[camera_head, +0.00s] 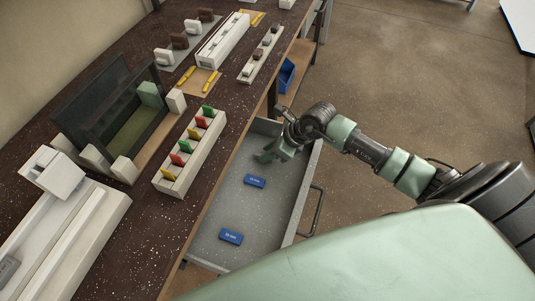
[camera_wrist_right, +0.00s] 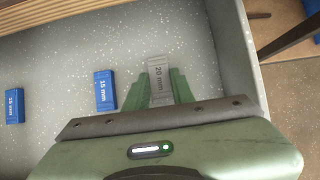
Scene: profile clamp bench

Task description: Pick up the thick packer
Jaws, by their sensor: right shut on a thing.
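The thick packer is a grey block marked "20 mm" (camera_wrist_right: 160,80). In the right wrist view it stands between the two green fingers of my right gripper (camera_wrist_right: 158,92), which is shut on it. In the head view my right gripper (camera_head: 267,156) reaches down into the open grey drawer (camera_head: 213,220), near its far end, and the packer cannot be made out there. I cannot tell whether the packer touches the drawer floor. My left gripper is not in view.
Two blue packers lie on the drawer floor: one marked "15 mm" (camera_wrist_right: 105,90) and another (camera_wrist_right: 14,106) farther left. The drawer handle (camera_head: 313,210) is on its right side. The dark bench top (camera_head: 140,225) carries a rack with coloured tabs (camera_head: 190,150).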

